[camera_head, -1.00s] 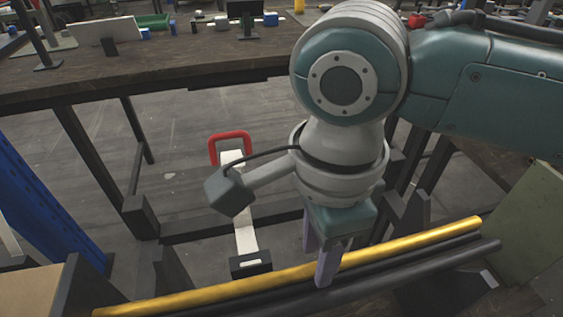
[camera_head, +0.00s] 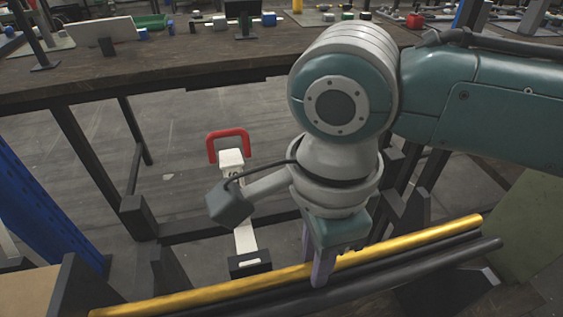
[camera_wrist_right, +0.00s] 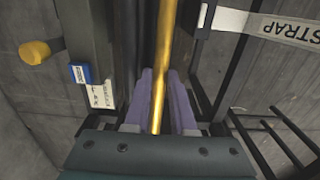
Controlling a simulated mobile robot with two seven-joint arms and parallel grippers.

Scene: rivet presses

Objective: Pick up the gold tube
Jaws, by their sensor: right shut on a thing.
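The gold tube (camera_head: 420,235) is long and lies slanted across the lower part of the head view, beside a dark tube (camera_head: 420,262) that runs along its near side. My right gripper (camera_head: 318,270) points down over the gold tube near its middle, with its purple fingers on either side of it. In the right wrist view the gold tube (camera_wrist_right: 165,50) runs between the two fingers (camera_wrist_right: 161,105), which are shut on it. The tube still lies along the dark tube, and I cannot tell whether it is lifted. My left gripper is not in view.
A workbench (camera_head: 200,62) with several small parts stands at the back. A white stand with a red handle (camera_head: 228,142) is behind the tubes. Dark supports (camera_head: 85,285) and a blue post (camera_head: 40,205) stand at the left. A strap (camera_wrist_right: 270,22) shows in the wrist view.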

